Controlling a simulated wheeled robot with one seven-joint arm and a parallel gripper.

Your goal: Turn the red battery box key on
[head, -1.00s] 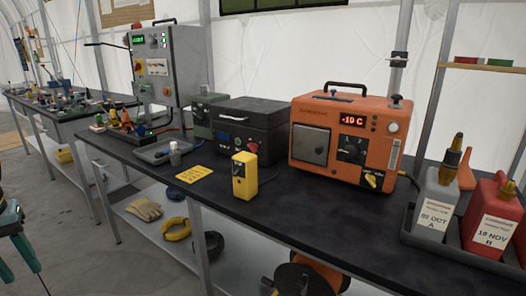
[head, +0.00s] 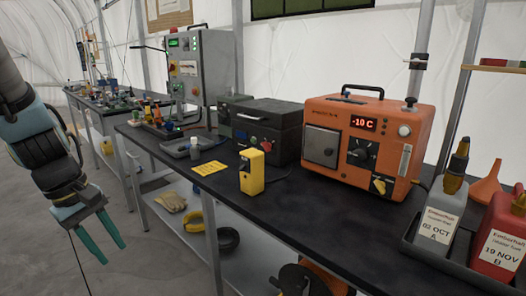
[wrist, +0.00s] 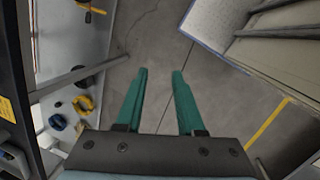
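My gripper (head: 111,252) hangs at the left in the head view, over the floor and clear of the bench. Its two teal fingers are apart and empty, as the wrist view (wrist: 160,74) also shows. A dark box (head: 270,128) sits on the bench, left of the orange unit. A small red part (head: 267,146) and a green one are on its front; I cannot tell whether the red part is a key, or its position. A small yellow box (head: 251,172) stands in front of the dark box.
The black bench top (head: 310,215) carries an orange unit (head: 322,115) reading -10 C, a yellow card (head: 209,168), a grey tray (head: 180,149) and labelled bottles at right. A grey control cabinet (head: 213,66) stands behind. A lower shelf holds gloves and coils.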

